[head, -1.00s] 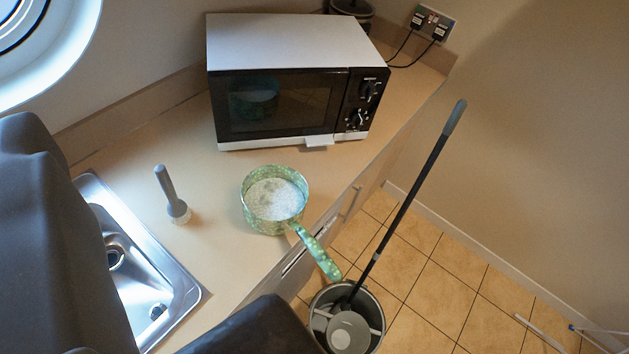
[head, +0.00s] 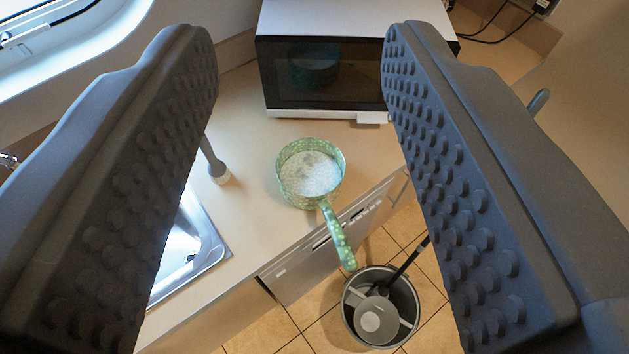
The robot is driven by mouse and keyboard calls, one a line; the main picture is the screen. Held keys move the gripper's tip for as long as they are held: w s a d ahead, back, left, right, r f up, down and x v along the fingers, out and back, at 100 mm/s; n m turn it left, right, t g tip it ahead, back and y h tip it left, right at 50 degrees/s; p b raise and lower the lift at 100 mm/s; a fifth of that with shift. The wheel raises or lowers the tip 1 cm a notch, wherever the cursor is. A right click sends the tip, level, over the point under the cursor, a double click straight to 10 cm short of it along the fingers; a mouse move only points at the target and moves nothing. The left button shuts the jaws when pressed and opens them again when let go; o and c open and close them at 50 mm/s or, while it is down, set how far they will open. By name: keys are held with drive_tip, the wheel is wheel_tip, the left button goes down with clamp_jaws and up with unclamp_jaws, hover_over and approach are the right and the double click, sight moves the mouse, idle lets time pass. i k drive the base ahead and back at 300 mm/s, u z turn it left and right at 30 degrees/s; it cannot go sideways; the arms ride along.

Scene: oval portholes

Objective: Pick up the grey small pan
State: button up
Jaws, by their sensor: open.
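One small pan (head: 311,175) stands upright on the counter. It is speckled green outside with a pale, whitish inside, rather than plain grey. Its green handle (head: 338,237) points toward me and sticks out past the counter's front edge. My gripper (head: 300,45) is open, with its two dark, studded fingers wide apart at the left and right of the view. The pan appears between the fingers, farther off, and nothing is held.
A microwave (head: 325,75) stands behind the pan. A grey brush (head: 215,165) and a steel sink (head: 190,245) are to its left, partly behind the left finger. A mop bucket (head: 380,310) stands on the tiled floor below the handle. Bare counter (head: 245,115) surrounds the pan.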

sight(309, 172)
drive_tip(key=u, duration=0.95)
drive_tip(key=k, duration=1.35)
drive_tip(key=z, duration=1.45)
drive_tip(key=i, duration=1.05)
drive_tip(key=u, duration=0.05)
